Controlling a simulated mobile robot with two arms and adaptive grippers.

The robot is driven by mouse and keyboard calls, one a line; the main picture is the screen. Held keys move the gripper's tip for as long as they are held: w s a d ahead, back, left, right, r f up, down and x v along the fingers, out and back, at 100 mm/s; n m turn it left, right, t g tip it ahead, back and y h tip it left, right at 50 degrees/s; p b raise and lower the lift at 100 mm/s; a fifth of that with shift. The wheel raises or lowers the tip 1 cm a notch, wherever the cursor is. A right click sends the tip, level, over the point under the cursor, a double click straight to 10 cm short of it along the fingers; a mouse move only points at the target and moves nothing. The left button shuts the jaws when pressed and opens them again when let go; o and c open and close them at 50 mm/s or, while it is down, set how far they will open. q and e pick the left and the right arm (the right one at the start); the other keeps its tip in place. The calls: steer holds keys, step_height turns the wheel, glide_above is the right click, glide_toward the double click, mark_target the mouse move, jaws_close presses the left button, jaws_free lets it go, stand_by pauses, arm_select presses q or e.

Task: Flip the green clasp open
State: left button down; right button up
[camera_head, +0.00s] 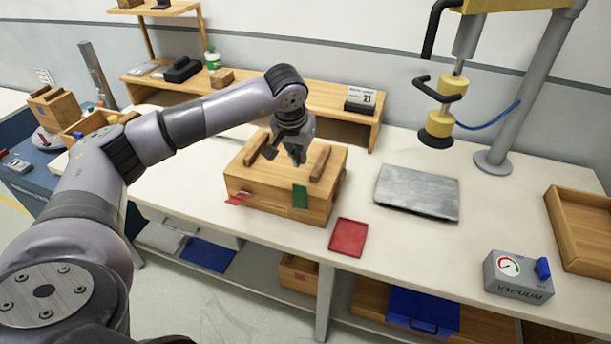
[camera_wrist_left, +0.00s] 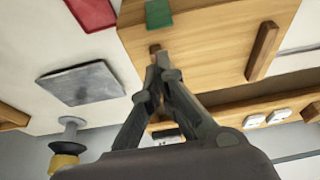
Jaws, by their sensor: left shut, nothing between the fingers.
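The wooden box (camera_head: 262,197) stands on the white bench, with two wooden bars on its lid. The green clasp (camera_head: 300,196) lies upright against the front face near the right corner. In the left wrist view the green clasp (camera_wrist_left: 158,13) is at the top edge, partly cut off. A red clasp (camera_head: 238,198) sticks outward from the front left of the box. My left gripper (camera_head: 285,157) is above the lid, behind the green clasp and apart from it. In the wrist view its fingertips (camera_wrist_left: 159,60) meet, shut and empty. My right gripper is not in view.
A red tray (camera_head: 348,237) lies in front of the box to the right. A grey metal plate (camera_head: 418,192) lies further right, below a yellow suction lifter (camera_head: 440,122). A vacuum unit (camera_head: 518,277) stands at the front right. A wooden shelf (camera_head: 340,106) runs behind the box.

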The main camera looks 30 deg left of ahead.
arm_select(q)
steer(key=shift+f, duration=0.1)
steer(key=p, duration=0.4)
glide_above(308, 185)
steer(key=s, duration=0.2)
step_height(308, 185, down, 9)
steer(key=shift+w+d+r, duration=0.1)
steer(key=shift+d, duration=0.05)
steer(key=shift+f, duration=0.3)
steer(key=shift+b, duration=0.35)
